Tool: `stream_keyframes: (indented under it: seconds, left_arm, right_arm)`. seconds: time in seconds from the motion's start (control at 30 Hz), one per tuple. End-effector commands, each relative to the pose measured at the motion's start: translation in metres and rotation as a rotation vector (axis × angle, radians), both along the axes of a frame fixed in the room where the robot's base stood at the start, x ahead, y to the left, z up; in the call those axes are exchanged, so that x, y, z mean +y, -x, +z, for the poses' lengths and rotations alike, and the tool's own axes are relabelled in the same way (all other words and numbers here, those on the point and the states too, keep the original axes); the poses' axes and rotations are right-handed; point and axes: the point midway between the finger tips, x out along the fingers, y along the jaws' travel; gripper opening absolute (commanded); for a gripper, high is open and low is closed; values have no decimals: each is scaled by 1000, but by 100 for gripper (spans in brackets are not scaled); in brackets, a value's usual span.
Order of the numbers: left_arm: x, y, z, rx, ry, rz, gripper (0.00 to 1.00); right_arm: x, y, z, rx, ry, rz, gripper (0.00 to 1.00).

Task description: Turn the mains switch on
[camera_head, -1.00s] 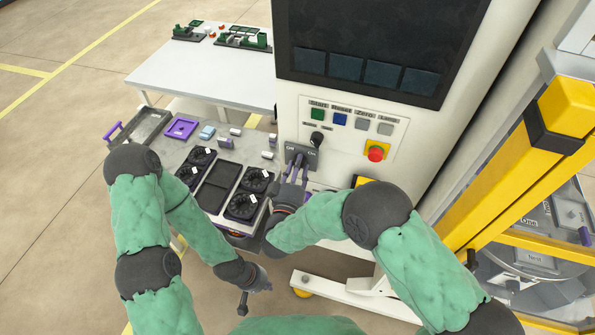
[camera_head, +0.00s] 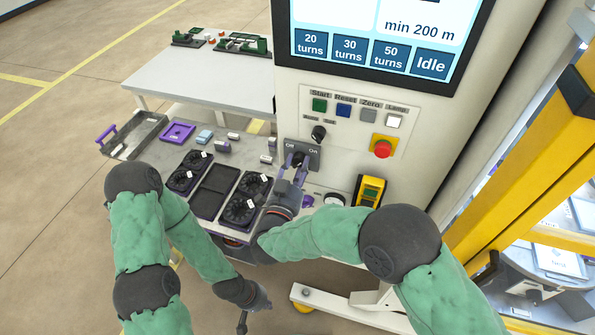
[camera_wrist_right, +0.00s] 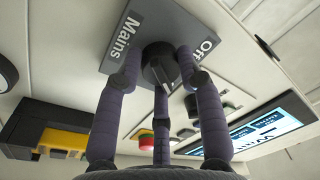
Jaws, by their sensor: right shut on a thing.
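The mains switch is a dark rotary knob (camera_wrist_right: 160,68) on a grey plate (camera_head: 313,155) marked Off and On, low on the white cabinet front. In the right wrist view the plate (camera_wrist_right: 122,52) reads Mains and Off. My right gripper (camera_head: 294,167) is at the switch, shut on the knob, with fingers on both sides of it in the right wrist view (camera_wrist_right: 160,58). The screen (camera_head: 375,42) above is lit and reads Idle. My left gripper (camera_head: 246,308) hangs low, away from the switch; its jaws are unclear.
Start, Reset, Zero and Lamp buttons (camera_head: 357,112) sit above the switch, with a red emergency button (camera_head: 382,149) to the right. A yellow frame (camera_head: 520,170) stands right.

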Motion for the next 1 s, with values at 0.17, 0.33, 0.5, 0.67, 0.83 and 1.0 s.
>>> stream_keyframes:
  seconds: [0.17,0.33,0.5,0.67,0.83,1.0]
  left_arm:
    - [0,0,-9,0,0,0,0]
    - [0,0,-11,0,0,0,0]
    - [0,0,-11,0,0,0,0]
    - [0,0,-11,0,0,0,0]
    - [0,0,-11,0,0,0,0]
    - [0,0,-11,0,0,0,0]
  right_arm:
    - [1,2,-11,0,-53,5,5]
    - [1,2,-10,-8,-81,5,5]
    - [1,2,-10,-10,-90,5,5]
    - [1,3,-10,-10,-89,5,5]
    - [1,3,-10,-10,-89,6,55]
    - [1,1,-6,-18,-91,4,61]
